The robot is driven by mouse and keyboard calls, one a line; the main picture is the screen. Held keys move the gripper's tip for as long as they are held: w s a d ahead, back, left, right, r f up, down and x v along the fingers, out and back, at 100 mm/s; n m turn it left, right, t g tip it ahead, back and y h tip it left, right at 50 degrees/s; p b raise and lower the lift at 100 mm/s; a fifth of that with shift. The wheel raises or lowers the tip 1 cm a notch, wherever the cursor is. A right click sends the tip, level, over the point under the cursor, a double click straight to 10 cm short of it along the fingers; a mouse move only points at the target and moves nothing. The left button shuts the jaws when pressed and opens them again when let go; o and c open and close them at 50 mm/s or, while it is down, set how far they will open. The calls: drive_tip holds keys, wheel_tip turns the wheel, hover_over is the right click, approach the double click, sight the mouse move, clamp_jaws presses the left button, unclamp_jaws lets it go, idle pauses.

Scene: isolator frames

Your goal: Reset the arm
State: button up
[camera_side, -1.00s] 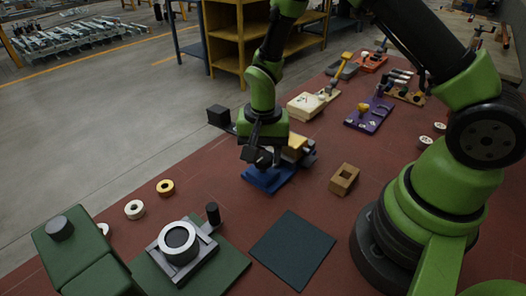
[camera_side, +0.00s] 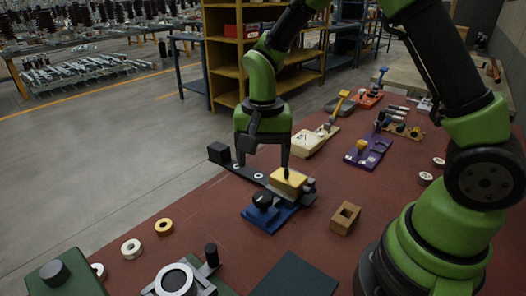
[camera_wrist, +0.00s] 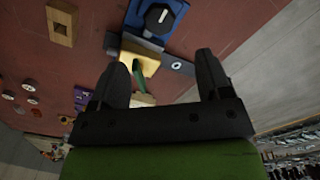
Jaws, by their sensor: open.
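My gripper (camera_side: 263,170) is open, fingers pointing down, above the far side of a device on the red table. The device has a blue base (camera_side: 270,221) with a round black knob (camera_side: 262,199), a yellow block (camera_side: 288,181) and a dark bar (camera_side: 240,172) with pale rings. The near finger overlaps the yellow block in the side view; I cannot tell if they touch. In the wrist view the open fingers (camera_wrist: 162,65) have nothing between them that I can see held. The knob (camera_wrist: 160,16) and yellow block (camera_wrist: 138,58) show beyond them.
A wooden block with a square hole (camera_side: 345,218) stands to the right. A cream block with a yellow-handled lever (camera_side: 312,143) and a purple board (camera_side: 369,153) lie behind. Yellow (camera_side: 163,227) and white rings (camera_side: 131,249) and a dark mat (camera_side: 296,276) lie nearer. The table's left edge is close.

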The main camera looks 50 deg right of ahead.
drive_tip(key=shift+r, duration=0.45)
drive_tip(key=s+a+r+n+t+y, duration=0.15)
drive_tip(key=s+r+n+t, duration=0.5)
drive_tip(key=s+r, duration=0.95)
drive_tip(key=n+g+h, duration=0.2)
drive_tip(key=n+g, duration=0.5)
drive_tip(key=n, duration=0.1)
hover_over(263, 196)
wheel_tip(263, 196, down, 16)
drive_tip(key=f, duration=0.1)
drive_tip(key=shift+t+y, duration=0.25)
wheel_tip(263, 196, down, 9)
